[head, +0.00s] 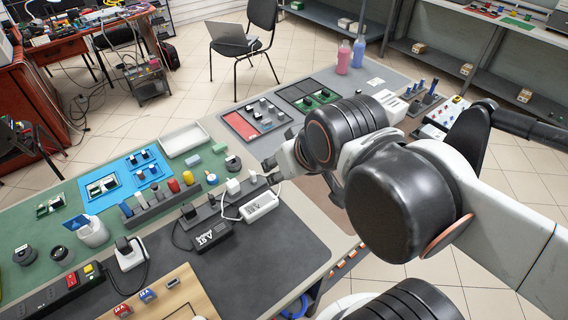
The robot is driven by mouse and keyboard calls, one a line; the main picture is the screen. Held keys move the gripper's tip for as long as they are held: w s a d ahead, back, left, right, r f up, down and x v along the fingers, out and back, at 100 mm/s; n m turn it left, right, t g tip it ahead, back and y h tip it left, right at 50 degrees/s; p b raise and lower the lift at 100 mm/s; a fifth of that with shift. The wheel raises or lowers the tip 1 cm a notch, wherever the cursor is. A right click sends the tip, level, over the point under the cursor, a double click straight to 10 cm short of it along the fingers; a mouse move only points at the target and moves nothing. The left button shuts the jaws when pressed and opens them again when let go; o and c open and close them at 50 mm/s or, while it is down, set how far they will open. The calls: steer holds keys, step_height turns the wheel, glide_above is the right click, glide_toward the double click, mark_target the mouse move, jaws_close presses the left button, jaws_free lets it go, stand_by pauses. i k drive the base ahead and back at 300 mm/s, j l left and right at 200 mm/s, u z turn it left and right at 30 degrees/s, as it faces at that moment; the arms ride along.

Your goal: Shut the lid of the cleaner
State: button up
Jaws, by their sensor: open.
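My arm reaches in from the right over the long workbench. My gripper (272,171) is small and partly hidden behind my own arm links. Its dark fingers are apart, above the bench near a white box (259,206) and a row of dark adapters. I see nothing held in it. I cannot make out a cleaner or its lid for sure in the head view. My arm covers part of the bench to the right, so it may be hidden there.
A white tray (183,140), a blue mat (130,172) and a red panel (241,127) lie on the bench. A pink bottle (343,57) and a blue bottle (359,51) stand at its far end. The dark mat (290,250) has clear room in front.

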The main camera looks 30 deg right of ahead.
mark_target(73, 222)
steer(key=u, duration=1.3)
